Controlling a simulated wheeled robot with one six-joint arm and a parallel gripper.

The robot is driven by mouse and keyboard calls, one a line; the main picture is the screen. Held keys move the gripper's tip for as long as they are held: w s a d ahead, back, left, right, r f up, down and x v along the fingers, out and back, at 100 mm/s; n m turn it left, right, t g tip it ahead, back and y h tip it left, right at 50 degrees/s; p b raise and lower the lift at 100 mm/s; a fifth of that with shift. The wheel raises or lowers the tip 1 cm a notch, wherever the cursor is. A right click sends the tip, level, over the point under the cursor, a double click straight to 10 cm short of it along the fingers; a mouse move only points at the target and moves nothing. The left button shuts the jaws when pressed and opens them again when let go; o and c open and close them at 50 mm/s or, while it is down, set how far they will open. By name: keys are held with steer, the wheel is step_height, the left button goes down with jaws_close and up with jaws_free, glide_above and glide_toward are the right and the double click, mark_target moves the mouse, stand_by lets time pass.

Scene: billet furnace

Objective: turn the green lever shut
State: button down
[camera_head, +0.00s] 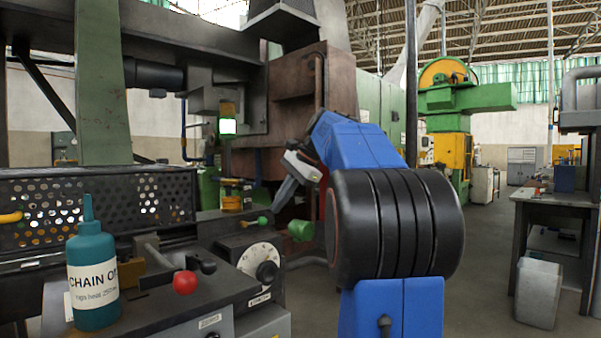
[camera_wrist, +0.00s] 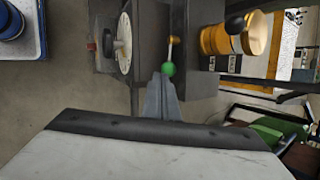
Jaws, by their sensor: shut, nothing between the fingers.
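The green lever shows in the head view as a short bar with a green knob (camera_head: 262,221), on the machine's front bench beside a white dial. In the wrist view the green knob (camera_wrist: 168,69) sits at the end of a thin pale shaft running up to a brass-coloured pivot (camera_wrist: 174,40). My gripper (camera_head: 275,209) comes down from the upper right, just above and right of the knob. In the wrist view my gripper (camera_wrist: 160,77) is shut and empty, its tips right beside the knob. I cannot tell whether they touch it.
A white dial (camera_head: 262,256) and a red-knobbed handle (camera_head: 184,282) are on the bench. A teal chain oil bottle (camera_head: 92,265) stands at the left. A green cylinder (camera_head: 301,230) lies right of the lever. Open floor (camera_head: 480,270) is at the right.

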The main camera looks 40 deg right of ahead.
steer(key=v, duration=1.3)
steer(key=shift+s+d+r, duration=0.2)
steer(key=shift+s+d, duration=0.1)
